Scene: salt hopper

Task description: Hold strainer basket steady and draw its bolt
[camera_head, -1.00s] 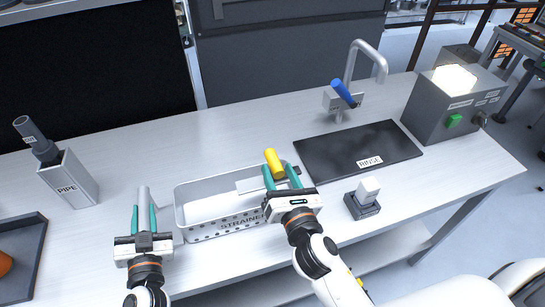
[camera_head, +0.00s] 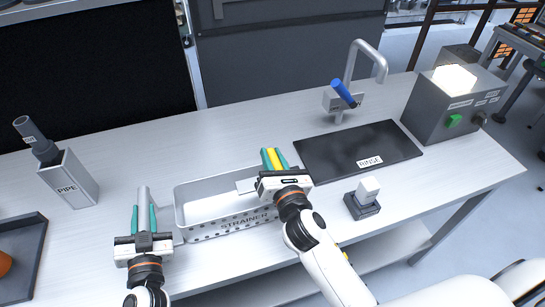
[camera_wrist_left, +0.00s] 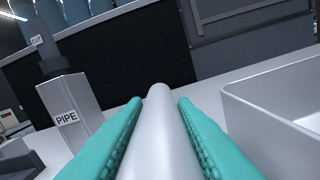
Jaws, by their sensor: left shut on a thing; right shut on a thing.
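The strainer basket (camera_head: 190,230) is a light grey perforated box labelled STRAINER, standing on the bench; its side also shows in the left wrist view (camera_wrist_left: 285,110). My left gripper (camera_head: 144,208) is shut on a grey round handle (camera_head: 143,192) just left of the basket. In the left wrist view the handle (camera_wrist_left: 160,130) runs between both teal fingers. The bolt's yellow grip (camera_head: 273,160) is at the basket's right end. My right gripper (camera_head: 275,155) is shut on it, with a teal finger on each side. The gripper body hides the basket's right front corner.
A dark RINSE mat (camera_head: 345,148) lies right of the basket, with a blue-handled tap (camera_head: 345,95) behind it. A small block with a white top (camera_head: 367,190) stands at front right. The PIPE holder (camera_head: 72,180) stands at left. The bench behind the basket is clear.

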